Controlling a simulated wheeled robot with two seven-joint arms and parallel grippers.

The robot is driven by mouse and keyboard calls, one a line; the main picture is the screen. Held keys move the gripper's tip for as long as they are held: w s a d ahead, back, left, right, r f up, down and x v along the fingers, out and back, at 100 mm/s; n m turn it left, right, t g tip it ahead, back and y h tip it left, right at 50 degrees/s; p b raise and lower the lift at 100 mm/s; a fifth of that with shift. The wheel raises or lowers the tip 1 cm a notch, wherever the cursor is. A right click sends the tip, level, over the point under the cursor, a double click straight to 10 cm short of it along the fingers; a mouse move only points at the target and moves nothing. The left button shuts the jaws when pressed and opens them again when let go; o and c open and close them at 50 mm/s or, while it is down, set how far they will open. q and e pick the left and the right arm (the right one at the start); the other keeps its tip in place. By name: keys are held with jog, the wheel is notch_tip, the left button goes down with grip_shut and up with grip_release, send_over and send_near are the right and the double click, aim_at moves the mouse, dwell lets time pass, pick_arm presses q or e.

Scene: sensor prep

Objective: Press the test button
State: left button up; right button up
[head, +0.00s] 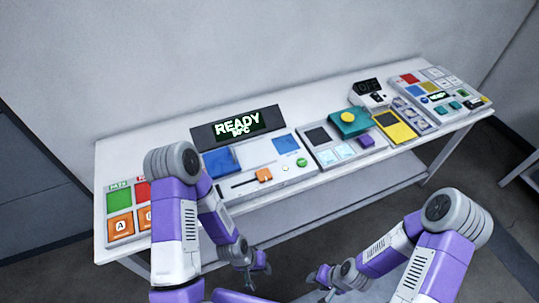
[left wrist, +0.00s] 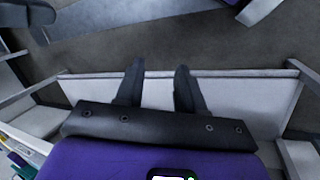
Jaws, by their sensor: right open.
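A console with a dark READY display (head: 238,125) stands on the white table. Its front panel carries a small round green button (head: 302,162), a small pale button (head: 285,168) and an orange slider knob (head: 264,175). No label is legible that tells which one is the test button. My left gripper (head: 258,275) is low in front of the table edge, apart from the panel. In the left wrist view its two dark fingers (left wrist: 158,72) are spread with nothing between them. My right gripper (head: 317,278) is open, also low in front of the table, to the right of the left one.
A pad with green, red and orange tiles (head: 120,199) lies at the table's left end. Right of the console is a unit with a teal block and yellow knob (head: 348,122), then a yellow panel (head: 395,127), an OFF display (head: 369,86) and a multi-coloured keypad (head: 437,98). A lower shelf (head: 300,212) runs below.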

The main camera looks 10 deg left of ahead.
dwell(0.3)
pick_arm(q)
grip_shut()
dwell(1.6)
